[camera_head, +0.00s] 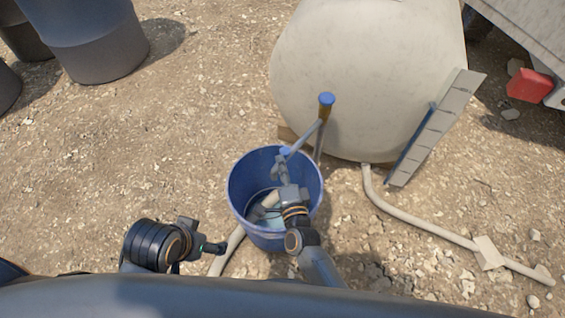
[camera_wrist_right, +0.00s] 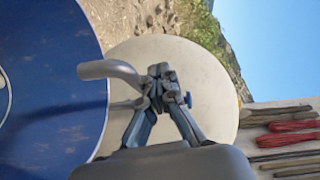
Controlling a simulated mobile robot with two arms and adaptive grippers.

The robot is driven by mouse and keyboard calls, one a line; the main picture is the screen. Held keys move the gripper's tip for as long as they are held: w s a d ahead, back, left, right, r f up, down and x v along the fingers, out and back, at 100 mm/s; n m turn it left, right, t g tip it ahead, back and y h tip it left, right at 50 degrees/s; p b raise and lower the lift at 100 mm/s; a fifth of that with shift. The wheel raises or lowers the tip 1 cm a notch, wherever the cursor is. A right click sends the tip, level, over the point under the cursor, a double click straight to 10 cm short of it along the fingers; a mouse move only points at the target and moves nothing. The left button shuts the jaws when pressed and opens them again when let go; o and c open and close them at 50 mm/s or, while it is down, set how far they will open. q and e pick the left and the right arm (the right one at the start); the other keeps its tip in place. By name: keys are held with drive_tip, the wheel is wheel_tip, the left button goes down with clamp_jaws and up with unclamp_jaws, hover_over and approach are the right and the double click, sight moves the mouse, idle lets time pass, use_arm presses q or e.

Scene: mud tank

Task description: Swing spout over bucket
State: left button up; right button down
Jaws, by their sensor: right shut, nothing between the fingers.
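The blue bucket (camera_head: 236,195) stands on the gravel in front of the pale round tank (camera_head: 365,60). The grey spout (camera_head: 305,138) runs from a blue-capped valve (camera_head: 326,102) on the tank down-left, and its end shows against the bucket's far rim. My right gripper (camera_head: 281,163) is shut and empty, seen over the bucket close to the spout's end. In the right wrist view the fingertips (camera_wrist_right: 162,72) are together beside the bent spout (camera_wrist_right: 112,70), with the bucket (camera_wrist_right: 50,80) behind; contact is unclear. My left gripper (camera_head: 212,248) is low, left of the bucket; its fingers are unclear.
A pale hose (camera_head: 420,223) lies on the ground at the right, and another (camera_head: 225,252) shows near the bucket's left. A ladder-like strip (camera_head: 430,130) leans on the tank. Large dark barrels (camera_head: 95,50) stand at upper left. Gravel between them is clear.

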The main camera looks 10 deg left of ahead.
drive_tip(key=shift+w+a, duration=0.4)
drive_tip(key=shift+a, duration=0.2)
use_arm(q)
drive_tip(key=shift+w+a, duration=0.2)
drive_tip(key=shift+a, duration=0.2)
drive_tip(key=shift+a+f, duration=0.1)
use_arm(e)
drive_tip(key=shift+s+d, duration=0.1)
drive_tip(key=shift+s, duration=0.05)
drive_tip(key=v, duration=1.2)
drive_tip(key=shift+r, duration=0.1)
